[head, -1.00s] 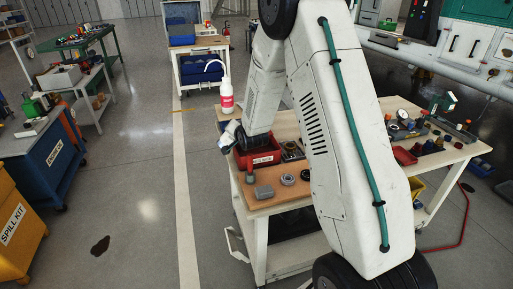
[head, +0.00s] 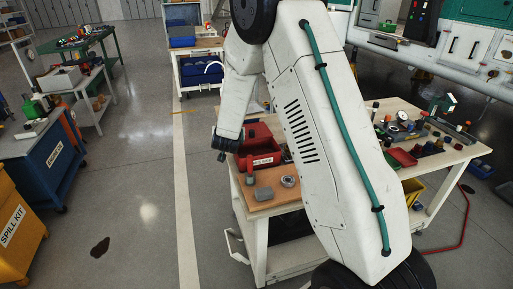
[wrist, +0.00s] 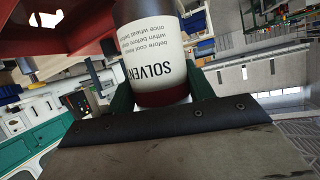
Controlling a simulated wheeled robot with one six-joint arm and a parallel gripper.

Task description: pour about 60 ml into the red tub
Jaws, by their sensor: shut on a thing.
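The red tub (head: 276,153), with a white label on its front, sits on the wooden top of the workbench near its left end. My gripper (head: 222,147) hangs just left of the tub, out past the bench's left edge. In the wrist view its green fingers are shut around a solvent bottle (wrist: 163,52) with a white label and a dark red band. The label text appears upside down there. The bottle's mouth, any liquid and its exact tilt cannot be made out. A red surface (wrist: 75,42), apparently the tub, shows at the wrist view's upper left.
A grey block (head: 263,193) and a round metal part (head: 288,181) lie in front of the tub on the workbench (head: 262,206). My arm hides the bench's middle. Small red bins (head: 402,158) and parts fill its right side.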

